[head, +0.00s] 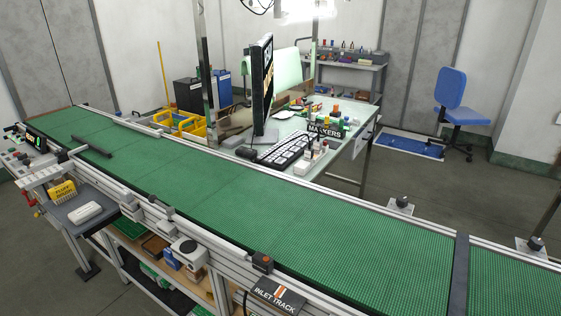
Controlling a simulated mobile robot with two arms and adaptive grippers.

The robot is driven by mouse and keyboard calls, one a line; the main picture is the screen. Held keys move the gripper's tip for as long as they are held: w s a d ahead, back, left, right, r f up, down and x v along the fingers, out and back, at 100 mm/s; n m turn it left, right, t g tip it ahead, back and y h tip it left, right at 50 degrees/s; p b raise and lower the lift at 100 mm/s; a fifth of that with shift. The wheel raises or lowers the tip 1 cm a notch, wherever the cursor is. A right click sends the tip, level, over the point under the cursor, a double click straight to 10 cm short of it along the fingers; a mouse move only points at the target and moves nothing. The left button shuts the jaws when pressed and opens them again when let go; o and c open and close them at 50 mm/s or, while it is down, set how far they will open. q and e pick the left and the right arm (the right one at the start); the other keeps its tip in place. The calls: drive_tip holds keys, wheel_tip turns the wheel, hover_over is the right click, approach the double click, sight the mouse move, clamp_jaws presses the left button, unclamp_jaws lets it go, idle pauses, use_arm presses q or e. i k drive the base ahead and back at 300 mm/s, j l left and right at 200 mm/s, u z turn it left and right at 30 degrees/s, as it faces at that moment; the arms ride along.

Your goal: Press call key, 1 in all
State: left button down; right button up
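No part is clearly marked as the call key at this size. A small dark box with an orange-red top (263,262) sits on the conveyor's near rail, just above the sign reading INLET TRACK (275,294). A white unit with a dark round part (189,251) is mounted below the near rail, further left. Which of these, if either, is the call key, I cannot tell. Neither of my grippers is in view.
A long green conveyor belt (215,190) runs across the view, bare except for a dark bar (92,146). Behind it stand a table with a keyboard (284,151), a monitor (262,85) and a MARKERS sign (324,130). A blue chair (452,88) is at right.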

sight(280, 160)
drive_tip(key=i+j, duration=0.15)
drive_tip(key=j, duration=0.2)
drive_tip(key=i+j, duration=0.2)
drive_tip(key=j, duration=0.15)
drive_tip(key=i+j, duration=0.15)
drive_tip(key=j, duration=0.2)
drive_tip(key=i+j+z, duration=0.1)
drive_tip(key=j, duration=0.25)
drive_tip(key=i+j, duration=0.2)
drive_tip(key=j, duration=0.15)
drive_tip(key=z, duration=1.85)
